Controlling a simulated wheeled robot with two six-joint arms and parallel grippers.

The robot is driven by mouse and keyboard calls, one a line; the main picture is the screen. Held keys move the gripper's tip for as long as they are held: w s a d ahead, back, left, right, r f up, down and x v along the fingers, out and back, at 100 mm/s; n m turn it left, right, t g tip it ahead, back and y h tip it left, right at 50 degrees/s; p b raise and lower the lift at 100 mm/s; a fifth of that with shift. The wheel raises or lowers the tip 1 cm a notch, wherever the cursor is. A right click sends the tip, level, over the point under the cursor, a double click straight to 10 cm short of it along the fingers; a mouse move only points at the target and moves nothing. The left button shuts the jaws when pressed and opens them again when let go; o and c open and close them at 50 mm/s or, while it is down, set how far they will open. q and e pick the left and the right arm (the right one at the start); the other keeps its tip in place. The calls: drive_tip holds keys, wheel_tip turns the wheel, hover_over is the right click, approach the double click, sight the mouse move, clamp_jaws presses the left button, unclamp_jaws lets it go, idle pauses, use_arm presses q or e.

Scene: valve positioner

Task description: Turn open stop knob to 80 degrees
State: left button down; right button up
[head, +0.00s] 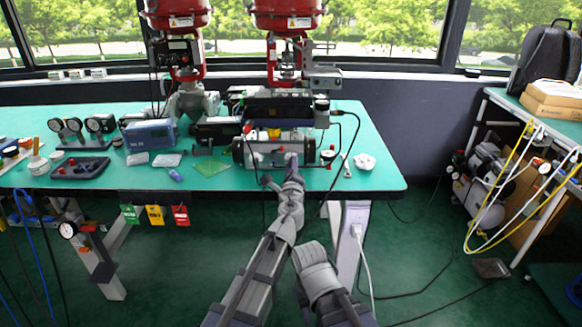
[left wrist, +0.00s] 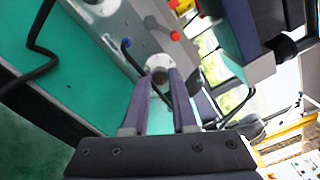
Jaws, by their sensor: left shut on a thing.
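The grey valve positioner (head: 258,147) lies on the green table, at the front edge of the equipment. My left gripper (head: 291,166) reaches its front face. In the left wrist view, the fingers (left wrist: 160,82) are shut on a small round knob (left wrist: 158,74) that stands out from a white round collar (left wrist: 157,62) on the grey housing. The fingertips cover part of the knob, so its angle and any marks cannot be read. In the head view the knob is hidden by the gripper.
Red valve actuators (head: 288,15) stand behind. Gauges (head: 75,125) and a dark tray (head: 80,168) are at the left. The table's front right corner (head: 385,182) is clear.

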use_arm(q)
drive_tip(key=shift+m, duration=2.2)
drive_tip(key=c, duration=0.7)
unclamp_jaws()
drive_tip(key=shift+s, duration=0.1)
drive_tip(key=s, duration=0.7)
drive_tip(key=shift+s, duration=0.35)
use_arm(e)
drive_tip(key=shift+s+d, duration=0.75)
drive_tip(key=shift+s, duration=0.2)
